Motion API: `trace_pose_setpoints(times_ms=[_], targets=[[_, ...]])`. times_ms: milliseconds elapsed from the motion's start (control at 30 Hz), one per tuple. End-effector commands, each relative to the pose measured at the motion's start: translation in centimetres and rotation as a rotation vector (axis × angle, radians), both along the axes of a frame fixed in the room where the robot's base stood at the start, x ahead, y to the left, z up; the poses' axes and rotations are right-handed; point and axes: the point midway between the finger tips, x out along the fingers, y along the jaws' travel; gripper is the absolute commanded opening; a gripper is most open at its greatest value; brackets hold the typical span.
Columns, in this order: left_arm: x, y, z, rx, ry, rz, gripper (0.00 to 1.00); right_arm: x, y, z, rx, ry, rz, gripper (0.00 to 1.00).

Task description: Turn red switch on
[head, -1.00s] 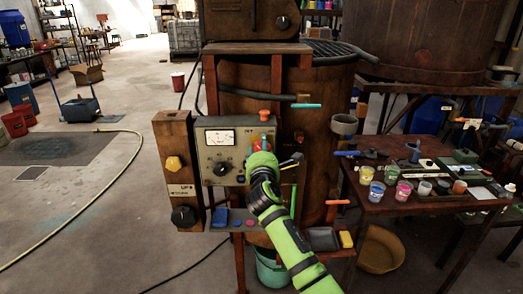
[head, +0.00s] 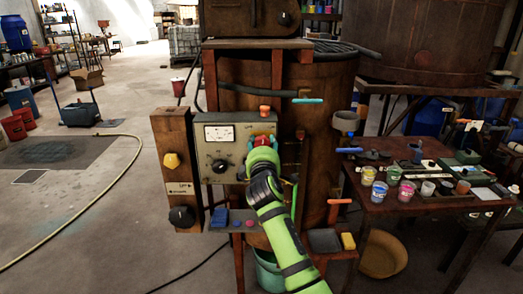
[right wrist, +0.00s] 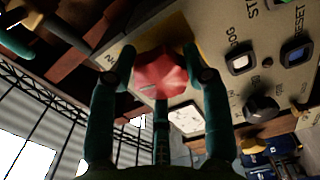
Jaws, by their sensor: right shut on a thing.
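The red switch (right wrist: 161,74) is a lobed red knob on the grey control panel (right wrist: 225,22). In the right wrist view it sits between the two fingers of my right gripper (right wrist: 161,78), which is shut on it. In the head view my right gripper (head: 262,145) is at the right part of the panel (head: 212,160), and only a little red of the switch (head: 263,140) shows past the fingers. The fingers and wrist hide the panel's lower right part. My left gripper is not in view.
A dial gauge (head: 219,133) and a black knob (head: 219,165) are on the panel. An orange knob (head: 265,110) stands at its top. A brown post with a yellow knob (head: 171,160) is on the left. A table with paint cups (head: 380,192) stands right.

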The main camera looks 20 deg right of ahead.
Motion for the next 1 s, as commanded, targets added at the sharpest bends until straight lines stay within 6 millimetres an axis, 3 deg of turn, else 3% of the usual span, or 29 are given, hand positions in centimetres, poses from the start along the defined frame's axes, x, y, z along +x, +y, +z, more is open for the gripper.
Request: trace_pose_setpoints(times_ms=[500, 1000], targets=[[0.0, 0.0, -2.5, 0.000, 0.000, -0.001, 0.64, 0.0, -0.4, 0.1, 0.422, -0.131, -0.006, 0.16], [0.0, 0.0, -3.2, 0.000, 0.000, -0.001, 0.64, 0.0, -0.3, 0.0, 0.590, -0.175, -0.005, 0.16]])
